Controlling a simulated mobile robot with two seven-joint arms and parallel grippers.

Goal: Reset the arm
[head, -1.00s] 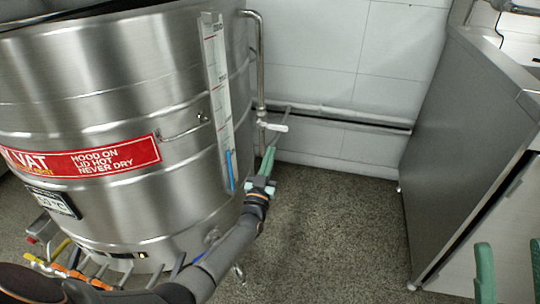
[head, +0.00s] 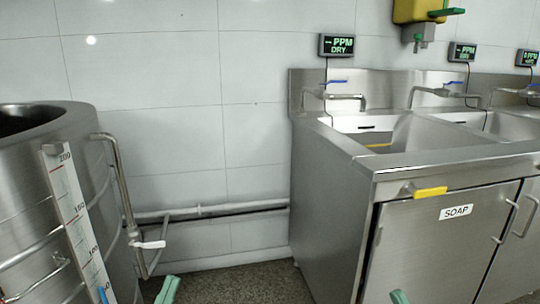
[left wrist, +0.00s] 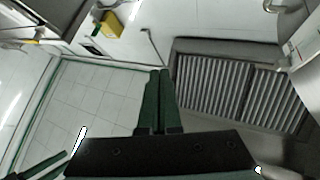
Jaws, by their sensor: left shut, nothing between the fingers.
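My right gripper (head: 400,297) shows only as a green fingertip at the bottom edge, in front of the sink cabinet. The rest of it is out of frame, so its opening cannot be told.
A steel vat (head: 25,200) with a level gauge (head: 75,215) and a white-handled pipe valve (head: 150,245) stands at left. A steel sink unit (head: 330,215) fills the right, with a yellow handle (head: 430,191). Between them lies bare speckled floor (head: 235,285).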

